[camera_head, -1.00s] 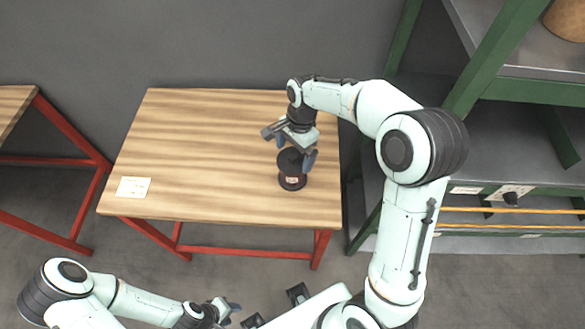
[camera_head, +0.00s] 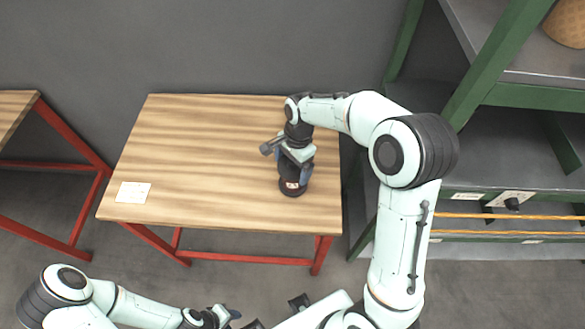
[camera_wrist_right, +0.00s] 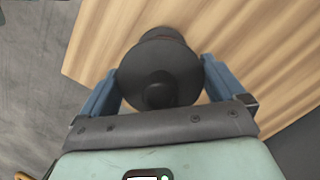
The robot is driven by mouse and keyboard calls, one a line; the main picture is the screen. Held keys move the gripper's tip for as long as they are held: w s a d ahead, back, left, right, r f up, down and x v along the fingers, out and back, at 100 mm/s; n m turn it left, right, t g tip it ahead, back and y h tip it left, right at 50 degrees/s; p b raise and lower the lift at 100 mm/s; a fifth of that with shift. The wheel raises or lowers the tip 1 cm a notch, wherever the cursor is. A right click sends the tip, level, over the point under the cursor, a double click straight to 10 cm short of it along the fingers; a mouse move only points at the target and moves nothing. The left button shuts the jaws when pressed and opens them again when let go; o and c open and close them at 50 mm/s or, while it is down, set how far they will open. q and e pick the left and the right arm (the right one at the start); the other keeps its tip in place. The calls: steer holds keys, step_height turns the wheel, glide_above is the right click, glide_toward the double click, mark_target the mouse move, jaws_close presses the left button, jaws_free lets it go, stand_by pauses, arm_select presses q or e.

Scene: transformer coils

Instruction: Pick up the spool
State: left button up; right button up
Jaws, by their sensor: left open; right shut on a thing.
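The black spool (camera_head: 291,187) stands upright on the wooden table near its front right part. A small white and red label shows low on its side. In the right wrist view the spool (camera_wrist_right: 160,72) shows its round dark top between two blue fingers. My right gripper (camera_head: 294,171) comes down from above and is shut on the spool, hiding much of its upper part. My left gripper (camera_head: 232,312) is open and empty, low in the head view, in front of the table and well away from the spool.
The wooden table (camera_head: 200,150) with red legs is mostly clear; a white card (camera_head: 133,192) lies at its front left. A green shelf (camera_head: 530,94) with a woven-looking brown object (camera_head: 566,24) stands at right. Another red-legged table (camera_head: 12,108) is at left.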

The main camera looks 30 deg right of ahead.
arm_select(q)
steer(key=w+r+p, duration=0.2)
steer(key=w+r, duration=0.1)
steer(key=shift+r+p, duration=0.3)
arm_select(e)
step_height(320, 180, up, 20)
